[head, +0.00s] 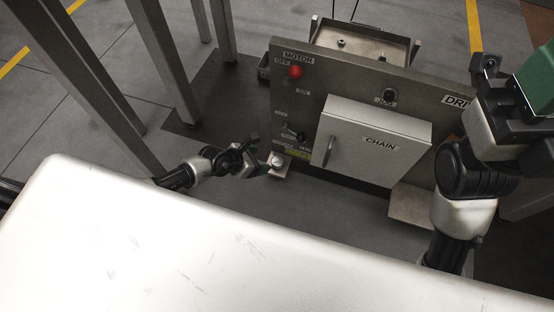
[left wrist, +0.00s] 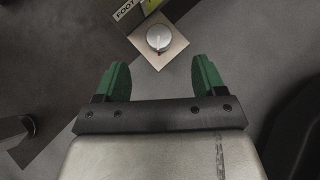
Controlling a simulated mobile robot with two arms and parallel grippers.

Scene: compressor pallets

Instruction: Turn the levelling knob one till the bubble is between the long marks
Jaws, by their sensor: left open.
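The levelling knob is a round silver knob (head: 277,160) on a small pale square plate at the lower left corner of the grey machine panel. In the left wrist view the knob (left wrist: 159,38) shows a dark and red pointer line, beyond my fingertips. My left gripper (left wrist: 160,75) is open, its two green fingers apart with nothing between them. In the head view my left gripper (head: 262,160) is just left of the knob. A yellow-green strip (head: 298,154), perhaps the level, lies beside the knob; its bubble and marks cannot be made out. My right gripper (head: 535,85) is partly cut off.
The upright grey panel (head: 345,75) carries a red MOTOR button (head: 296,71), a JOG knob (head: 389,96) and a protruding CHAIN box (head: 372,142). Grey posts (head: 165,60) stand at the left. A large white surface (head: 200,250) fills the foreground.

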